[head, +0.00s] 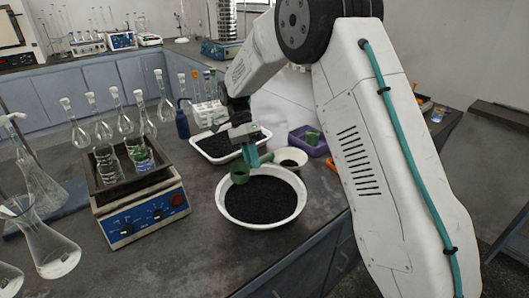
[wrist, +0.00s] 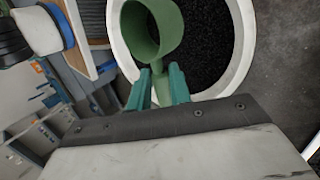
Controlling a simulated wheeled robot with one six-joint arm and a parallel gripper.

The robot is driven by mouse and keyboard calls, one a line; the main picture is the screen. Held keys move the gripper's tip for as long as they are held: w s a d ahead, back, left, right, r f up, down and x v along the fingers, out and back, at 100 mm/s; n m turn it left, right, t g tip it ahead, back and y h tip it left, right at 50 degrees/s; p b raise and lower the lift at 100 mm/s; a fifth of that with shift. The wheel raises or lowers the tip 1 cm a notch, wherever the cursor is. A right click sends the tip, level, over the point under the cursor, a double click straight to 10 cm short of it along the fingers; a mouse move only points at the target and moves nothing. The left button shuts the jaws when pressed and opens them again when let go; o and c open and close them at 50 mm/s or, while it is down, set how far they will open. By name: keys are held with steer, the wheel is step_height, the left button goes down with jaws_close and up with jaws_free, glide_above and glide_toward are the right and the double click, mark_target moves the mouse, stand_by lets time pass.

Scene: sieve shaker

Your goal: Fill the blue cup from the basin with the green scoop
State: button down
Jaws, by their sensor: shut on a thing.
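The green scoop (head: 240,173) is at the back-left rim of the white basin (head: 297,205), which holds black granules. In the wrist view the scoop (wrist: 142,32) overlaps the rim of the basin (wrist: 243,40), and its visible inner wall is bare green. Whether it touches the rim is unclear. My gripper (head: 254,158) is shut on the scoop's handle, which shows between its teal fingers in the wrist view (wrist: 160,88). I cannot make out the blue cup with certainty in either view.
A shaker (head: 140,215) with glassware stands left of the basin. Behind are a white tray (head: 205,152) of black granules, a small white bowl (head: 302,157) and a purple tray (head: 320,149). A dark blue bottle (head: 182,124) stands further back. The counter in front is clear.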

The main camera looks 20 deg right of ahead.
mark_target(266, 159)
steer(key=shift+g, duration=0.6)
steer(key=d, duration=0.2)
steer(key=d+r, duration=0.1)
steer(key=d, duration=0.1)
steer(key=shift+w, duration=0.3)
step_height(266, 159, down, 2)
steer(key=t, duration=0.3)
steer(key=shift+s+d+f+y, duration=0.1)
steer(key=shift+s+f+y, duration=0.05)
steer(key=shift+y, duration=0.25)
steer(key=t, duration=0.1)
steer(key=t+y, duration=0.1)
steer(key=t, duration=0.2)
steer(key=shift+s+d+r+t+y, duration=0.1)
steer(key=shift+s+r+t+y, duration=0.2)
steer(key=shift+s+r+y, duration=0.1)
steer(key=shift+s+d+f+n+t+y, duration=0.25)
steer(key=shift+s+t+y, duration=0.5)
steer(key=shift+t, duration=1.3)
steer(key=shift+s+d+f+n+t+y, duration=0.3)
steer(key=shift+t+y, duration=0.75)
steer(key=shift+t, duration=1.05)
steer(key=shift+s+d+f+n+t+y, duration=0.15)
steer(key=shift+s+t+y, duration=0.6)
steer(key=shift+t, duration=1.3)
steer(key=shift+w, duration=0.15)
